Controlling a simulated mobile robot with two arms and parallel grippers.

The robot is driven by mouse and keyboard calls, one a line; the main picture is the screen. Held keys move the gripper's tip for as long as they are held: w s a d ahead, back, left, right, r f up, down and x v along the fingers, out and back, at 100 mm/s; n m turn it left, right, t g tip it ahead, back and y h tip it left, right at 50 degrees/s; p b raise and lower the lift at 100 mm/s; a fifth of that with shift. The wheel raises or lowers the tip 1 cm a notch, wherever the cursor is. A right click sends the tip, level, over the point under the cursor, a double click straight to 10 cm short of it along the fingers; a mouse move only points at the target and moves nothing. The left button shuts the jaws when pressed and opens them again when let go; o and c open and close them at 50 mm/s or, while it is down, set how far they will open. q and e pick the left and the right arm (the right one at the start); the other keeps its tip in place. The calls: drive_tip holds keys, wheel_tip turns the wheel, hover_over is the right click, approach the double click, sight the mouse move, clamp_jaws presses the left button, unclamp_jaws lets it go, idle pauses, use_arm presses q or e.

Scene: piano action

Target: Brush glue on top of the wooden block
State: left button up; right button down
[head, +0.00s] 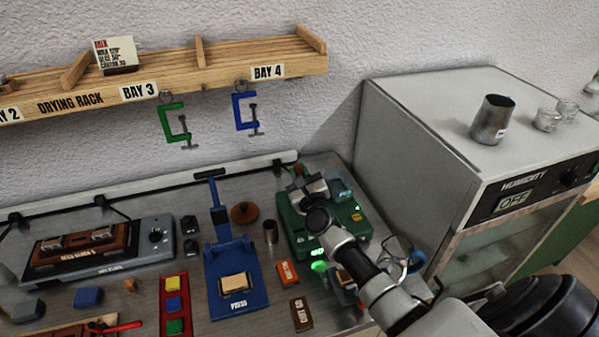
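A pale wooden block (237,283) lies flat on the bed of the blue press (222,258) on the metal bench. The press lever stands up behind it. A small brown cup (270,232) and a round brown disc (244,213) are behind and right of the press; I cannot see what the cup holds. I cannot make out a glue brush for sure. A thin red-handled tool (116,327) lies at the lower left. My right arm reaches in from the lower right, and its gripper end (308,188) is over the green device, apart from the block; its fingers are unclear. My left gripper is out of view.
The green device (296,232) stands right of the press. A red tray (174,304) with coloured blocks is to the left, beside a heater plate (108,262). Orange (287,273) and brown (301,314) pieces lie close to the press. A humidity cabinet (420,150) stands at right.

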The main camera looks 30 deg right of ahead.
wheel_tip(320, 180, up, 7)
drive_tip(key=p, duration=0.5)
drive_tip(key=shift+f, duration=0.15)
idle(0.5)
